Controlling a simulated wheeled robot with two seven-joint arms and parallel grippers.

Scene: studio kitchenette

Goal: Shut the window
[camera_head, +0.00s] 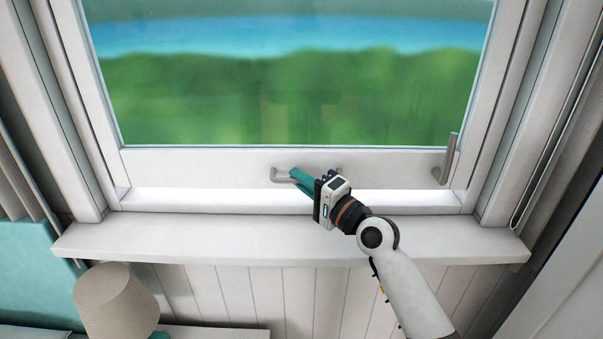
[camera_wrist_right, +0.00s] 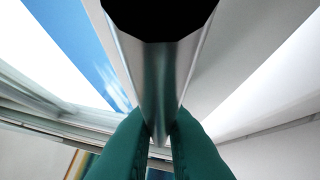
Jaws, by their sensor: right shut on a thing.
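The window has a white frame and a white sash (camera_head: 220,170) with a large glass pane (camera_head: 290,95). A silver pull handle (camera_head: 281,175) is on the sash's lower rail. A grey lever handle (camera_head: 446,160) stands upright at the sash's right side. My right gripper (camera_head: 298,178) is at the pull handle, its teal fingers shut on it. In the right wrist view the fingers press on both sides of a metallic bar (camera_wrist_right: 158,85). The gripper body hides the handle's middle. I cannot tell how far the sash stands from its frame. My left gripper is out of view.
A white sill (camera_head: 200,232) runs below the window, over panelled wall. A beige lampshade (camera_head: 115,300) stands at the lower left beside a teal surface (camera_head: 35,275). Curtains hang at the left edge. The sill is clear of objects.

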